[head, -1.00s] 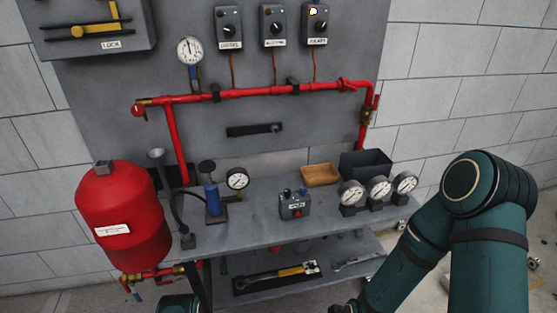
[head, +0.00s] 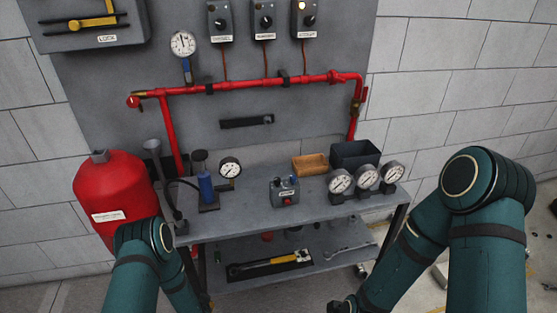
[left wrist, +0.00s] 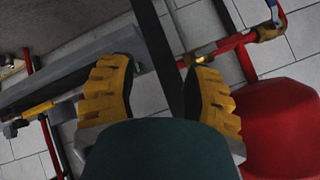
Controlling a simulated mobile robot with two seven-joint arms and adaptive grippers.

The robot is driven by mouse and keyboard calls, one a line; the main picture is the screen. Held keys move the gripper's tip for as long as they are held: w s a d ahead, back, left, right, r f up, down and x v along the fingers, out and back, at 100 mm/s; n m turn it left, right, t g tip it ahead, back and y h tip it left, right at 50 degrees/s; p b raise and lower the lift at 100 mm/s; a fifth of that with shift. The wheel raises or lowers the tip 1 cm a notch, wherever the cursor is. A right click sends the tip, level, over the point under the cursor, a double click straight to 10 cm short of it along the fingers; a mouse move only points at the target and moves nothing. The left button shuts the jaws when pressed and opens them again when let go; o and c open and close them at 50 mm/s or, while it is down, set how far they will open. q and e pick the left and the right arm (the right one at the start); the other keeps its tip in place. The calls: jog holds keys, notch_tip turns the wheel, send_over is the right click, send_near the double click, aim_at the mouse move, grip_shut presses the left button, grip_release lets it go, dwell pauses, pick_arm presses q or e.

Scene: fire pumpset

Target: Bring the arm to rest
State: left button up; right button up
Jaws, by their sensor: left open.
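My left arm (head: 140,262) shows at the lower left of the head view, in front of the red tank's lower part. Its gripper cannot be made out there. In the left wrist view my left gripper (left wrist: 162,78) has its two yellow ribbed fingers well apart, with nothing held between them. My right arm (head: 485,225) is bent at the right of the head view, its forearm running down to the bottom edge. Only a dark part shows at its end, so the state of the right gripper cannot be told.
A red tank (head: 105,190) stands left of the grey bench (head: 240,222), which holds gauges, a control box (head: 285,190) and bins. A lower shelf (head: 340,245) carries a yellow-handled tool (head: 268,262). The red tank also shows close to my left gripper in the left wrist view (left wrist: 280,130).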

pick_arm(q)
jog(key=s+d+r+n+g+h, duration=0.4)
jog(key=s+d+r+g+h, duration=0.2)
jog(key=s+d+r, duration=0.9)
notch_tip(320, 180, up, 2)
jog(key=shift+s+d+r+g+h, duration=0.25)
jog(key=shift+s+d+g+h, duration=0.1)
jog(key=shift+d+h, duration=0.6)
